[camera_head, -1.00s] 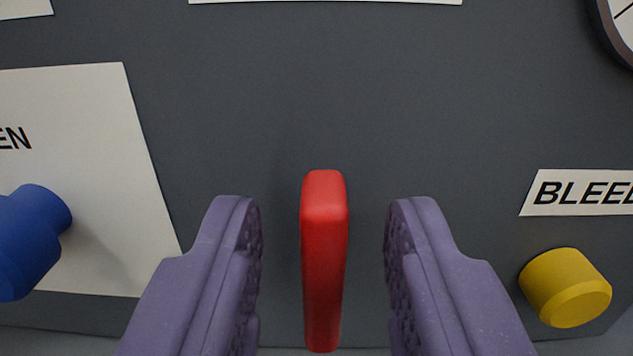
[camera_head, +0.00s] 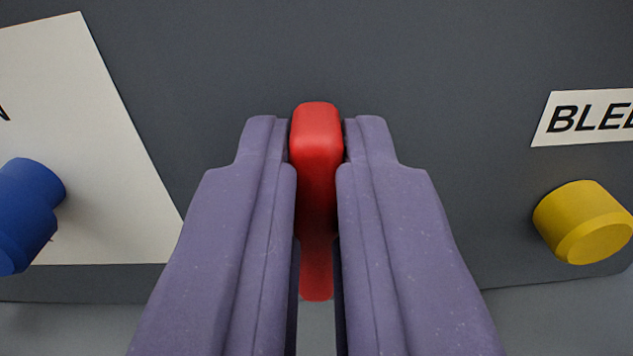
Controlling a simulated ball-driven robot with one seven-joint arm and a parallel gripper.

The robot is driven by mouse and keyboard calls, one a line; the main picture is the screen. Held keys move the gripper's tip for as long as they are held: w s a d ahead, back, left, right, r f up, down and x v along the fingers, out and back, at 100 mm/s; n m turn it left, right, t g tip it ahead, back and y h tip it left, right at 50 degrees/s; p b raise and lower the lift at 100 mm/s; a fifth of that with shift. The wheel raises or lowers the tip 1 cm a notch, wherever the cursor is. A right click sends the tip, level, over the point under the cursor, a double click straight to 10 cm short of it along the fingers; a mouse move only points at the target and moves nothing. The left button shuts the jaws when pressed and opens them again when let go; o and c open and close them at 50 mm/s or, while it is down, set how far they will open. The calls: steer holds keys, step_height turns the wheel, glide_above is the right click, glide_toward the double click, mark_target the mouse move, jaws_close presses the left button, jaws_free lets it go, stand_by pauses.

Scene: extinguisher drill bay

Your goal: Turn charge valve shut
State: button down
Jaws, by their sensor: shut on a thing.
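A red lever handle (camera_head: 316,150) stands out from the dark grey panel in the middle of the view; I take it to be the charge valve's handle, though no label for it shows. My gripper (camera_head: 317,160) is shut on this handle, one purple finger against each side. The handle's top end shows above the fingertips, and its lower part shows in the gap between the fingers. The fingers hide its sides and whatever it is mounted on.
A blue knob (camera_head: 25,215) sticks out at the left in front of a white card (camera_head: 90,150). A yellow knob (camera_head: 584,222) sits at the right under a label (camera_head: 590,118) reading "BLEE", cut off by the frame. Bare grey panel (camera_head: 430,60) lies above the handle.

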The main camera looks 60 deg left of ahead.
steer(key=shift+w+d+f+m+p, duration=0.2)
steer(key=shift+m+p, duration=0.35)
steer(key=shift+m, duration=2.25)
steer(key=shift+w+d+f+m+p, duration=0.1)
steer(key=shift+w+f+m+p, duration=0.35)
steer(key=shift+m, duration=2.35)
steer(key=shift+d+f+m+p, duration=0.15)
steer(key=shift+m+p, duration=0.5)
steer(key=shift+m, duration=2.15)
steer(key=c, duration=1.2)
jaws_free()
steer(key=shift+o, duration=0.2)
